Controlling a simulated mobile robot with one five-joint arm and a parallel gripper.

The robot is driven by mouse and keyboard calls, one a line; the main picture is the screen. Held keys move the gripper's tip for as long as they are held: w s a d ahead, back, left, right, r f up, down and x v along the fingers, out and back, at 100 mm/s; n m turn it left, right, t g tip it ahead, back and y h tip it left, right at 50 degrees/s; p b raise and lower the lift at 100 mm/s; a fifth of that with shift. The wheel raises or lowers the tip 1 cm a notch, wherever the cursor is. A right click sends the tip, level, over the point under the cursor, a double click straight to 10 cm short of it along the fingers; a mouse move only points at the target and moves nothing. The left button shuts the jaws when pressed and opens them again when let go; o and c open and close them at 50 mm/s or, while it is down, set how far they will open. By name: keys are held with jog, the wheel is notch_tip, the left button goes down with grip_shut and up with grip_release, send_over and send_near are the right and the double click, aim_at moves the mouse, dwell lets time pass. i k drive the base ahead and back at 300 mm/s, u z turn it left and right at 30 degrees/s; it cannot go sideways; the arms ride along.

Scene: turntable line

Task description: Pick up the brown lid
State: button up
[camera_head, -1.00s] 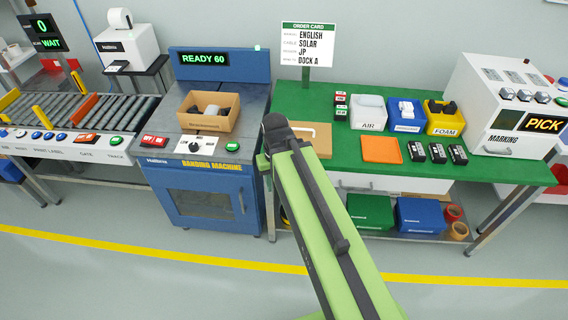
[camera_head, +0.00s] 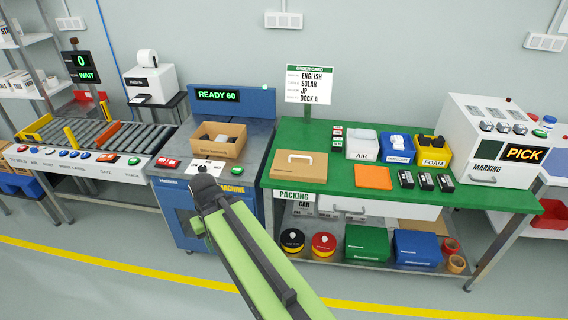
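The brown lid (camera_head: 298,166) is a flat cardboard piece with a white handle on top. It lies on the left end of the green packing table (camera_head: 330,191). My green arm reaches up from the bottom of the picture, and its dark end with my gripper (camera_head: 200,180) is in front of the blue banding machine, left of the lid and apart from it. The fingers are too small and dark to tell whether they are open or shut.
An open cardboard box (camera_head: 218,141) with items inside stands on the banding machine (camera_head: 170,197). An order card (camera_head: 309,85) stands behind the lid.

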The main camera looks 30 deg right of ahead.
aim_at(296, 165)
jog(key=u, duration=0.6)
jog(key=i, duration=1.45)
jog(key=z, duration=0.15)
jog(key=k, duration=0.8)
jog(key=z, duration=0.2)
jog(key=i, duration=0.85)
jog(key=u, duration=0.05)
